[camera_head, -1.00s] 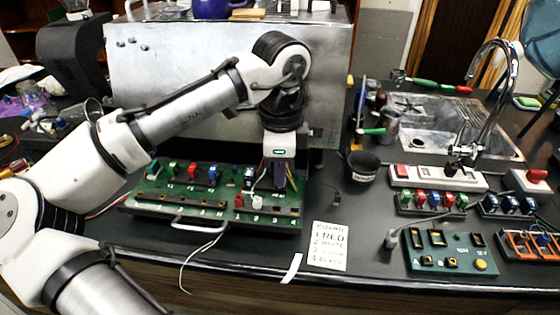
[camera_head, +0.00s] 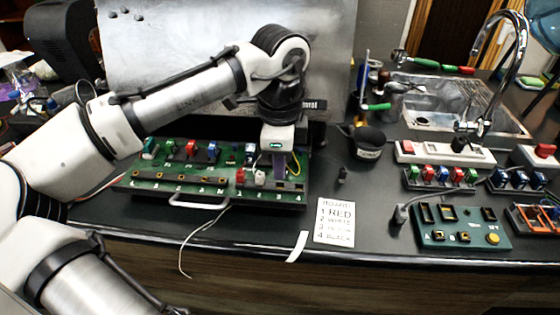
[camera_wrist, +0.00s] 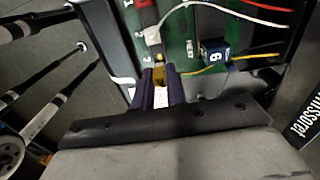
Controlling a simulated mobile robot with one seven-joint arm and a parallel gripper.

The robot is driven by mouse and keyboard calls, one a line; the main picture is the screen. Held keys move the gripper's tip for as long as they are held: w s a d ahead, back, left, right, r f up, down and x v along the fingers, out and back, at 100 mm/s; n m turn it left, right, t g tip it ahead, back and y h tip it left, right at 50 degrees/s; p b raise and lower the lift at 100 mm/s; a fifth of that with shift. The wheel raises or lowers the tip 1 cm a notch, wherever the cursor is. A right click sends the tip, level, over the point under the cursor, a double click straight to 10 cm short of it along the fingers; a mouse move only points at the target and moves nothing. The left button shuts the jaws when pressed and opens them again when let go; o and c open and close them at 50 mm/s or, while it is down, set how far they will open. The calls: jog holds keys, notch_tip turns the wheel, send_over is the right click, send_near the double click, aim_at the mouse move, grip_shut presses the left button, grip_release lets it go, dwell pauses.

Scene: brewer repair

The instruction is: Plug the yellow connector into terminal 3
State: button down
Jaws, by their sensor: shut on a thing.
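My gripper (camera_head: 279,172) is over the right front part of the green board (camera_head: 207,165). In the wrist view its dark purple fingers (camera_wrist: 161,88) are shut on the yellow connector (camera_wrist: 159,76), which sits between the tips. A yellow wire (camera_wrist: 208,69) runs from there to the right. In the head view a red connector (camera_head: 240,175) and a white connector (camera_head: 260,178) sit in the front terminal row, just left of the fingers. The fingers cover the spot right of the white connector, so I cannot tell whether the yellow connector touches a terminal.
A printed card (camera_head: 335,222) lists board numbers with colours. A blue block (camera_wrist: 214,51) and red and white wires are close to the fingers. A steel panel (camera_head: 190,75) stands behind. A dark cup (camera_head: 367,142) and a second green panel (camera_head: 461,227) are to the right.

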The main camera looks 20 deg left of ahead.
notch_tip(320, 180, down, 2)
jog(key=shift+b, duration=0.75)
jog(key=shift+r+p, duration=0.35)
jog(key=shift+f+p, duration=0.85)
jog(key=shift+p, duration=0.15)
dwell(1.8)
jog(key=c, duration=1.3)
grip_release()
jog(key=shift+c, duration=0.2)
jog(key=shift+r, duration=0.15)
notch_tip(320, 180, up, 14)
jog(key=shift+f, duration=0.2)
jog(key=shift+s+f, duration=0.1)
